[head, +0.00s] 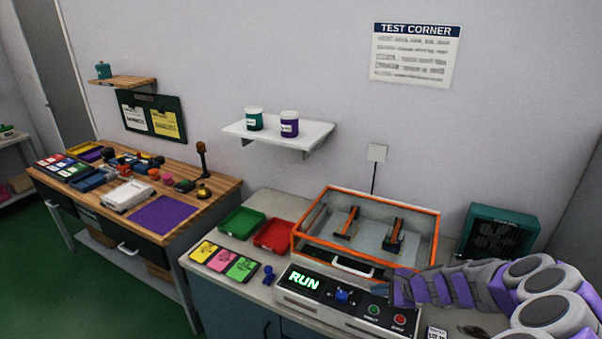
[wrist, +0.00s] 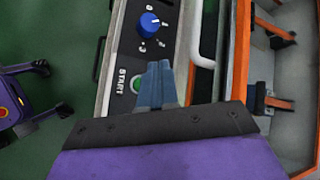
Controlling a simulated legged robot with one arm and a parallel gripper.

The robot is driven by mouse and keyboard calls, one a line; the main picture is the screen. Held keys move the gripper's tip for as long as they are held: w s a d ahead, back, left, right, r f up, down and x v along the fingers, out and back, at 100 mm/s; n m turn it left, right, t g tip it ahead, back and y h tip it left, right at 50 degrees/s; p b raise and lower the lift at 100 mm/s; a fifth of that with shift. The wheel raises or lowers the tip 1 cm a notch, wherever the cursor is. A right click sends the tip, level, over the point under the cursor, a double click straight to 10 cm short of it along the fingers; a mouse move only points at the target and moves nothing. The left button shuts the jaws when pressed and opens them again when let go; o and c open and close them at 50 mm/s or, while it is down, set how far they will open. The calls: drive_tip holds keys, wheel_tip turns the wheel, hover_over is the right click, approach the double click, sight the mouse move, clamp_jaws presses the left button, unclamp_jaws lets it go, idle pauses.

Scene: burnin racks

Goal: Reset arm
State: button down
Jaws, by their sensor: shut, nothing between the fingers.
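My gripper (wrist: 158,68) shows in the wrist view with its two blue-grey fingers together and nothing between them. It is over the control panel (wrist: 120,75), beside the green START button (wrist: 138,84) and below the blue knob (wrist: 149,22); I cannot tell whether it touches the panel. In the head view my purple and grey arm reaches in from the right, its end by the front right of the orange-framed test chamber (head: 438,235). The panel display (head: 304,281) reads RUN in green. The green button (head: 374,309) and red button (head: 398,319) are both visible.
The clear chamber holds two orange-and-dark fixtures. Green (head: 242,221) and red (head: 274,234) trays, coloured cards (head: 224,260) and a small blue piece (head: 268,274) lie left of it. A teal fan box (head: 500,235) stands right. A wooden bench (head: 215,183) is further left.

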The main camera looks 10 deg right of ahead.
drive_tip(key=s+a+r+n+g, duration=0.3)
drive_tip(key=s+a+r+n, duration=0.35)
drive_tip(key=a, duration=0.35)
drive_tip(key=s+a+r+n+g, duration=0.2)
drive_tip(key=s+a+r+n, duration=0.45)
drive_tip(key=a, duration=0.35)
drive_tip(key=s+d+r+n+g+h, duration=0.1)
drive_tip(key=s+d+n+g+h, duration=0.1)
drive_tip(key=s, duration=1.1)
drive_tip(key=s+d+r+n+g+h, duration=0.1)
drive_tip(key=s+r+n+g+h, duration=0.1)
drive_tip(key=s, duration=1.1)
drive_tip(key=shift+d+r+n+h, duration=0.2)
drive_tip(key=shift+d+n+h, duration=0.2)
drive_tip(key=shift+n+h, duration=0.6)
